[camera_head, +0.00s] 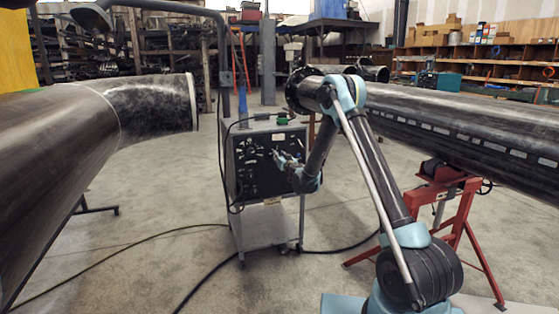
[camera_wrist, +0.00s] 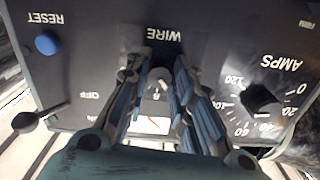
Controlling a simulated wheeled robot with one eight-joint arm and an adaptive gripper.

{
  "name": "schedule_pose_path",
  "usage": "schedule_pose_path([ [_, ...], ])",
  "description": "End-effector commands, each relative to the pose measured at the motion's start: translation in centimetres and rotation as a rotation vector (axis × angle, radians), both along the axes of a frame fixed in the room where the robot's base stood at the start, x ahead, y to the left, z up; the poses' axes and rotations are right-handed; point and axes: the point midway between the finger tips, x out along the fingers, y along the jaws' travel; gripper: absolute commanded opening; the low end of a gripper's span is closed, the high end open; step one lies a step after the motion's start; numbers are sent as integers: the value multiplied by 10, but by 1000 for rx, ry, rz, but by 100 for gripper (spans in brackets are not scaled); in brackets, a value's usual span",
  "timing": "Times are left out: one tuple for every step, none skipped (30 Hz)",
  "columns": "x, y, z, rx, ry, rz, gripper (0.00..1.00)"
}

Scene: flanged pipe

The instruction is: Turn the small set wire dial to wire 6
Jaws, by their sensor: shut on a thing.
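In the head view my gripper (camera_head: 277,155) reaches the front of the welding machine (camera_head: 255,140) from the right; the dial is too small to make out there.
In the wrist view, the black AMPS knob (camera_wrist: 258,100) is right of my gripper; the blue RESET button (camera_wrist: 47,43) and a toggle lever (camera_wrist: 26,122) are left. Large pipes (camera_head: 60,130) and (camera_head: 480,120) flank the machine in the head view. Cables (camera_head: 150,238) cross the floor.

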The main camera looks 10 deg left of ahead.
Motion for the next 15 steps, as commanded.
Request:
schedule_pose_path([
  [0, -1, 0, 13, 8, -2, 0],
  [0, -1, 0, 24, 15, -2, 0],
  [0, -1, 0, 40, 25, -2, 0],
  [0, -1, 0, 54, 34, -3, 0],
  [0, -2, 0, 70, 43, -3, 0],
  [1, -2, 0, 93, 56, -3, 0],
  [1, -2, 0, 110, 67, -3, 0],
  [1, -2, 0, 130, 79, -5, 0],
  [1, -2, 0, 156, 95, -5, 0],
  [1, -2, 0, 178, 108, -5, 0],
  [1, -2, 0, 198, 120, -6, 0],
  [1, -2, 0, 226, 138, -6, 0],
  [1, -2, 0, 247, 150, -6, 0],
  [1, -2, 0, 267, 163, -6, 0],
  [1, -2, 0, 295, 179, -7, 0],
])
